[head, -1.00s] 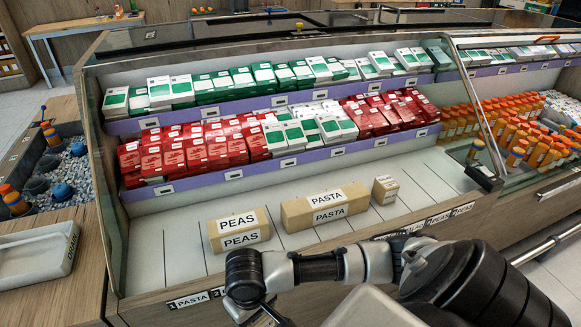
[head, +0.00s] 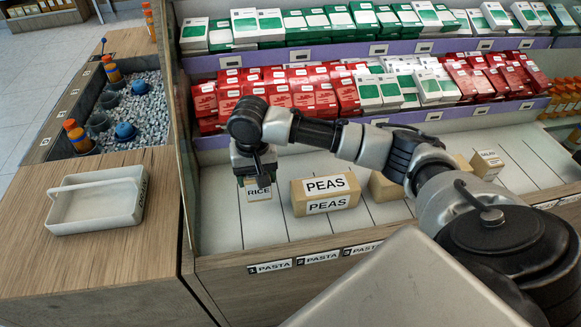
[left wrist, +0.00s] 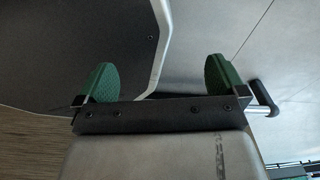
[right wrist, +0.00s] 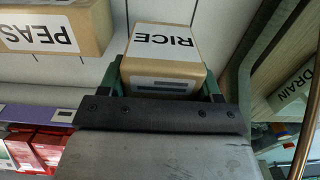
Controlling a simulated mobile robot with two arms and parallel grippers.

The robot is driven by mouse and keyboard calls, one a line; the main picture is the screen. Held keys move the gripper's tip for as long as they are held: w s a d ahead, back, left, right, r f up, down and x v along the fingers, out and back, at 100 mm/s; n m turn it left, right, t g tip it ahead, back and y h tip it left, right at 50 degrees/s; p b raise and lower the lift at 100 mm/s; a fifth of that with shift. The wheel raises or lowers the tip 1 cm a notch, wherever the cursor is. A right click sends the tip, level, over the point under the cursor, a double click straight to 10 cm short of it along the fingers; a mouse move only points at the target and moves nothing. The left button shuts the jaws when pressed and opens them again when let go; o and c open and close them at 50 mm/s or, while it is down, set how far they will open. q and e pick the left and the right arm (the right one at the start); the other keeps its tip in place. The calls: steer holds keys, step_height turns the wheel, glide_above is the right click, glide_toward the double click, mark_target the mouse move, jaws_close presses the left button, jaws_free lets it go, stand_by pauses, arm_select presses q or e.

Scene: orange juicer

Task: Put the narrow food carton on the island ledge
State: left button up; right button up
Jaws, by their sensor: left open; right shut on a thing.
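The narrow carton labelled RICE (head: 259,206) is at the left end of the display case's lower white deck, left of the PEAS carton. My right gripper (head: 255,178) is shut on it from above. In the right wrist view the RICE carton (right wrist: 163,52) sits between the green fingers (right wrist: 161,88). I cannot tell whether its base touches the deck. The wooden island ledge (head: 110,245) is left of the case, beyond a side panel. My left gripper (left wrist: 161,82) is open and empty in the left wrist view, and is outside the head view.
The case's side panel (head: 188,190) stands between carton and ledge. A white tray (head: 95,205) lies on the ledge, with bare wood around it. A gravel bed with bottles (head: 130,108) is behind. The PEAS carton (head: 326,193) is close right of RICE.

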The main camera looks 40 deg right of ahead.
step_height(320, 180, down, 4)
steer(key=shift+f, duration=0.5)
step_height(320, 180, down, 5)
steer(key=shift+r+b, duration=0.15)
steer(key=shift+b, duration=0.4)
arm_select(q)
steer(key=shift+w+a+f, duration=0.1)
steer(key=shift+w+f, duration=0.45)
steer(key=shift+w, duration=0.2)
steer(key=shift+s, duration=0.15)
arm_select(e)
steer(key=o, duration=1)
steer(key=shift+c, duration=0.2)
arm_select(q)
steer(key=shift+r+p, duration=0.7)
arm_select(e)
step_height(320, 180, up, 12)
steer(key=shift+r, duration=0.1)
